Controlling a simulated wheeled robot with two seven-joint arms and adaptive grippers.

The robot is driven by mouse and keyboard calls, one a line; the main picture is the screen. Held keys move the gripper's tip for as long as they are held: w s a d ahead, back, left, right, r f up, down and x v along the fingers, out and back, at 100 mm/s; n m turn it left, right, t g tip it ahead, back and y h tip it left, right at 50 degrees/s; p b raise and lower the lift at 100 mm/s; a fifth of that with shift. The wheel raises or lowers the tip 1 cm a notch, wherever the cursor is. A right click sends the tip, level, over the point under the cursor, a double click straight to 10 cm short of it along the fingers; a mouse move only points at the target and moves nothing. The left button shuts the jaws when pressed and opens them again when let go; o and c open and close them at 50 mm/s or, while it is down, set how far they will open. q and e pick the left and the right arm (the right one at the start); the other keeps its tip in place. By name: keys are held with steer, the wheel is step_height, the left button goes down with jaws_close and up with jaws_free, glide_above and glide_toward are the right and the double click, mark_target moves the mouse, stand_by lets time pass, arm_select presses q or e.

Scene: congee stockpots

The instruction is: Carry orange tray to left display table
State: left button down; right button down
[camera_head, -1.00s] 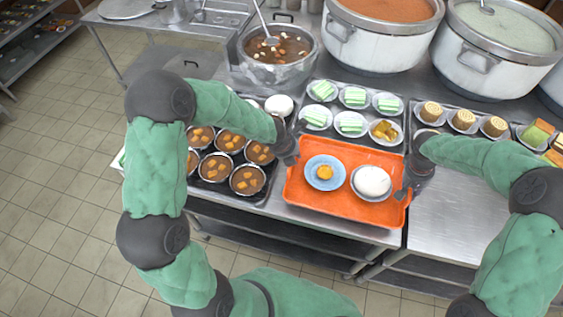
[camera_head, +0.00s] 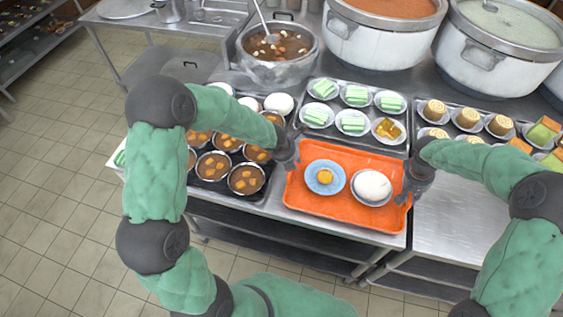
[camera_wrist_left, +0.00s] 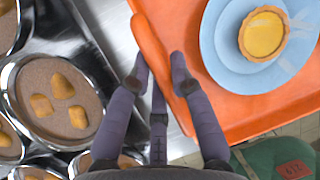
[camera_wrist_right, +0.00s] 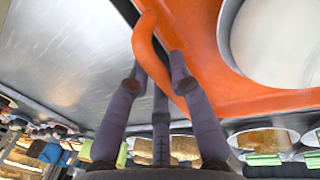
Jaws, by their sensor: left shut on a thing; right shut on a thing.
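The orange tray (camera_head: 300,200) is level in front of me over the front edge of the steel counter. It carries a blue plate (camera_head: 325,188) with a yellow tart (camera_head: 325,177) and a plate with a white bun (camera_head: 372,184). My left gripper (camera_head: 288,158) is shut on the tray's left rim, also seen in the left wrist view (camera_wrist_left: 163,84). My right gripper (camera_head: 408,193) is shut on the right rim, also seen in the right wrist view (camera_wrist_right: 157,82). I cannot tell the exact gap beneath the tray.
Cups of brown soup (camera_head: 247,179) stand close left of the tray. Plates of green pieces (camera_head: 353,122) lie behind it, rolls (camera_head: 467,119) at right. Large pots (camera_head: 382,40) stand at the back. A steel table (camera_head: 150,22) is at back left; tiled floor (camera_head: 60,170) is open at left.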

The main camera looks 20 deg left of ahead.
arm_select(q)
steer(key=shift+f, duration=0.25)
arm_select(e)
steer(key=shift+f, duration=0.25)
arm_select(q)
steer(key=c, duration=1.1)
jaws_free()
arm_select(e)
steer(key=c, duration=1.1)
jaws_free()
steer(key=shift+r, duration=0.1)
arm_select(q)
steer(key=shift+r, duration=0.1)
steer(key=shift+r, duration=0.1)
arm_select(e)
steer(key=shift+r, duration=0.1)
arm_select(q)
steer(key=v, duration=1.1)
steer(key=shift+s+r, duration=0.25)
steer(key=shift+r, duration=0.05)
arm_select(e)
steer(key=r, duration=0.3)
steer(key=a+r, duration=0.1)
steer(key=r, duration=0.3)
steer(key=a+r, duration=0.1)
steer(key=r, duration=0.3)
steer(key=shift+s+a+r, duration=0.15)
steer(key=shift+r, duration=0.1)
arm_select(q)
steer(key=shift+a, duration=0.1)
